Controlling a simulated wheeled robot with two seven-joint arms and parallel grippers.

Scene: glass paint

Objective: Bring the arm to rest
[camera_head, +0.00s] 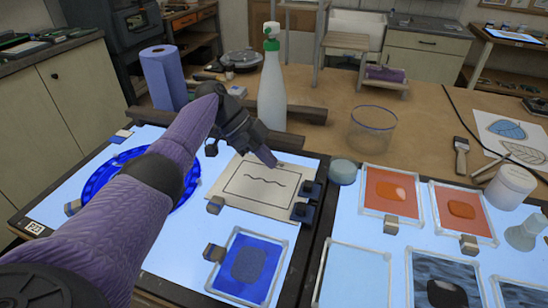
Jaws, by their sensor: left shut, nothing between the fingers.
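My left arm comes in from the lower left in a purple sleeve, across the lit panel (185,255). My left gripper (268,160) is shut and empty, just above the top edge of a paper sheet (240,200) with a wavy black line in a drawn frame. I cannot tell whether its tip touches the sheet. My right gripper is not in view. The arm hides part of a blue round glass plate (188,190) on the panel.
A white spray bottle (272,95) with a green top stands behind the gripper. A blue paper roll (163,78) is to its left, a clear jar (373,130) to its right. Orange glass panes (391,191) and a blue pane (248,265) lie on the lit panels. Bare wood shows at the back right.

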